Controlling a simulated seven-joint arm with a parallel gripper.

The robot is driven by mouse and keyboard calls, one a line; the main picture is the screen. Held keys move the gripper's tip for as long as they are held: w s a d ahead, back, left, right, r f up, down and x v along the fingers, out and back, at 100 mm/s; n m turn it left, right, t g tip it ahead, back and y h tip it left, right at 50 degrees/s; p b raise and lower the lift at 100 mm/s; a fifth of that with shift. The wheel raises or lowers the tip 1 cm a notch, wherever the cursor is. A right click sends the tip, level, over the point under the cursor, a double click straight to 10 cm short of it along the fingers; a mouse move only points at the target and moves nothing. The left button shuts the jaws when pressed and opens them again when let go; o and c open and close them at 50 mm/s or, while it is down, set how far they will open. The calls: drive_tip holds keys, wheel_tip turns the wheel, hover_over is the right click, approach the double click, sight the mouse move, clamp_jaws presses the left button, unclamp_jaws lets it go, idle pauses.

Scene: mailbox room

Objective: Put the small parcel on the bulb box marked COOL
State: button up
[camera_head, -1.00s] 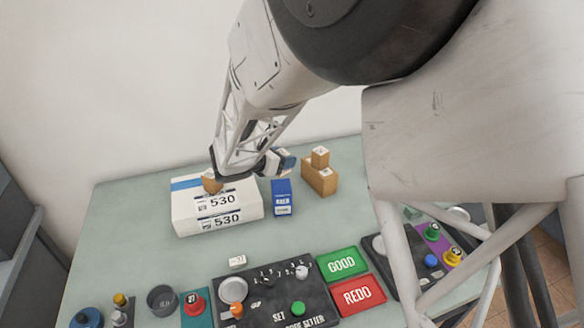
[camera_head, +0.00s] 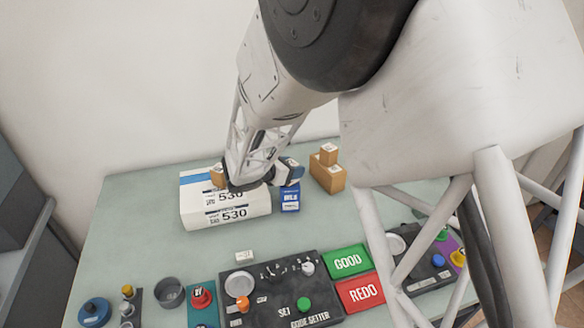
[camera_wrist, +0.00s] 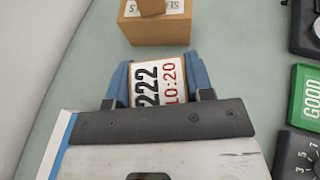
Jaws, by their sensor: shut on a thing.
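My gripper (camera_wrist: 158,85) is shut on the small parcel (camera_wrist: 158,85), whose white label reads 222 and 10:20, between its blue fingers. In the wrist view I cannot make out the blue box apart from the fingers. I cannot tell whether the parcel touches it.
A white box marked 530 (camera_head: 240,210) lies to the left with a small brown thing (camera_head: 217,178) on it. A brown box (camera_head: 327,176) with a smaller one (camera_head: 328,154) on top stands to the right. A dark control panel (camera_head: 270,290) and GOOD (camera_head: 348,261) and REDO (camera_head: 360,293) plates are in front.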

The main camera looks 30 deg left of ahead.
idle(0.3)
drive_tip(key=o, duration=1)
drive_tip(key=shift+f, duration=0.1)
drive_tip(key=shift+c, duration=0.2)
drive_tip(key=v, duration=1.2)
drive_tip(key=shift+d, duration=0.1)
